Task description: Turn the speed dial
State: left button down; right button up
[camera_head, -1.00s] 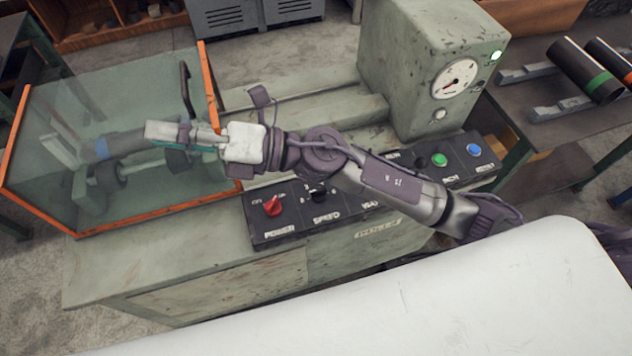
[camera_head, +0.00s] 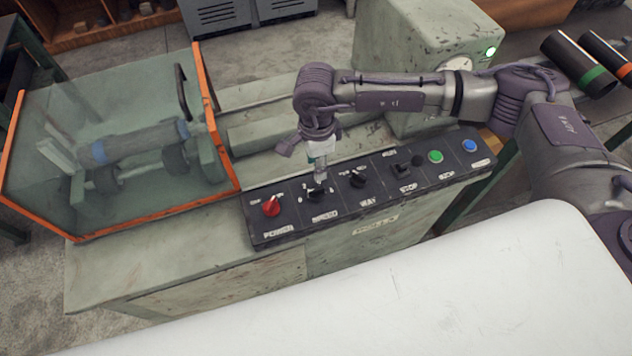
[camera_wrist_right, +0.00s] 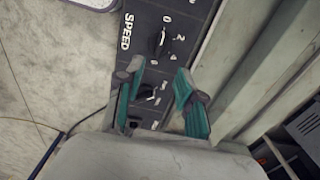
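The speed dial (camera_head: 317,194) is a black knob on the dark control panel, second from the left. In the right wrist view the dial (camera_wrist_right: 158,42) shows beside the SPEED lettering, with white numbers around it. My right gripper (camera_head: 319,180) points down just above the dial in the head view and partly covers it. In the right wrist view the two green-padded fingers (camera_wrist_right: 162,68) stand apart with nothing between their tips. The dial lies just beyond the tips there; I cannot tell if they touch it. My left gripper is not in view.
The panel also carries a red power knob (camera_head: 271,207), a black WAY knob (camera_head: 357,180), a green button (camera_head: 435,157) and a blue button (camera_head: 469,146). A clear orange-edged guard (camera_head: 208,115) stands at left over a grey pipe (camera_head: 140,143). A gauge housing (camera_head: 420,40) stands behind.

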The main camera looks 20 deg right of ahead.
aim_at(316, 188)
notch_tip(316, 188, down, 10)
jog(key=shift+r+p, duration=0.1)
jog(key=shift+p, duration=0.95)
grip_shut()
